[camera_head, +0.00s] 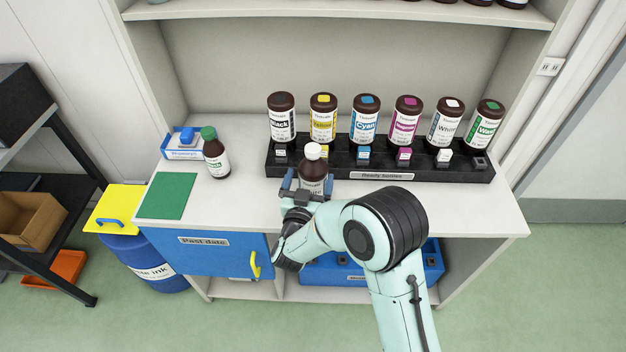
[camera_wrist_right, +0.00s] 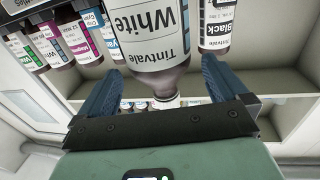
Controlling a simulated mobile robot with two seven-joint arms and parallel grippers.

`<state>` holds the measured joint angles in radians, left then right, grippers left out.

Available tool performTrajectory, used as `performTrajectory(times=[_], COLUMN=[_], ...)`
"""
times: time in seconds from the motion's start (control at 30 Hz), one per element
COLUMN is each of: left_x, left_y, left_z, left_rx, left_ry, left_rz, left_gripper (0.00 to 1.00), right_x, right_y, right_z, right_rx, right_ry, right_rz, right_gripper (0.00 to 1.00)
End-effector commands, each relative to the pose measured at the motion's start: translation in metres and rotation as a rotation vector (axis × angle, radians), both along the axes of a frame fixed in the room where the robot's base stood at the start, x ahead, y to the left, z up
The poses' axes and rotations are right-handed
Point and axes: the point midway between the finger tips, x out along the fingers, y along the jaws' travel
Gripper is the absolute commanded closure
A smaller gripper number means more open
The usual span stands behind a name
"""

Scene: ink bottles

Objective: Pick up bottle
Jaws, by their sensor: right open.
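A brown bottle with a white cap (camera_head: 313,152) stands upright near the front of the countertop, its lower part partly hidden by my gripper. In the wrist view this bottle (camera_wrist_right: 158,35) shows a label reading "Tintvale White". My right gripper (camera_head: 308,186) is open, with its blue fingers on either side of the bottle; in the wrist view a gap shows beside the fingers, and I cannot tell whether either one touches it. A second brown bottle with a green cap (camera_head: 216,158) stands to the left on the countertop. My left gripper is not in view.
A black rack labelled "Ready bottles" (camera_head: 380,176) holds several ink bottles behind. A green mat (camera_head: 166,196) and a small blue-and-white box (camera_head: 184,143) lie at left. Below are a blue "Past date" panel (camera_head: 200,258), a blue crate (camera_head: 330,272) and a yellow-lidded waste ink drum (camera_head: 150,262).

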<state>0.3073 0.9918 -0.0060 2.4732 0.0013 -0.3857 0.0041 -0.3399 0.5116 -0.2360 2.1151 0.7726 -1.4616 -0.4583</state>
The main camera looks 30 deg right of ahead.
Motion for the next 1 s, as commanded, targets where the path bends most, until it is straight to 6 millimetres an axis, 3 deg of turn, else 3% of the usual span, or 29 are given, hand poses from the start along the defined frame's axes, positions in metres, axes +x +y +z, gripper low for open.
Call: performTrajectory(times=[0.3, 0.6, 0.67, 0.9, 1.0], left_x=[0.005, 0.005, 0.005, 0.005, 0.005], left_y=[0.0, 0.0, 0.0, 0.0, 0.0], left_z=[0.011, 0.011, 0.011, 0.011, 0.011], left_rx=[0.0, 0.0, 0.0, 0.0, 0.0], left_ry=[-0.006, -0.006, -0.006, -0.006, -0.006], left_rz=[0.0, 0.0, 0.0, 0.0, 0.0], left_gripper=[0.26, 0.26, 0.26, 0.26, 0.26], right_x=[0.032, 0.036, 0.036, 0.037, 0.037], right_y=[-0.029, -0.032, -0.032, -0.032, -0.032], right_z=[-0.003, -0.004, -0.004, -0.003, -0.003], right_rx=[-0.001, -0.001, -0.001, -0.001, -0.001], right_ry=[-0.002, -0.001, -0.001, -0.004, -0.004], right_rz=[-0.002, 0.0, 0.0, 0.0, 0.0], right_gripper=[0.0, 0.0, 0.16, 0.94, 0.94])
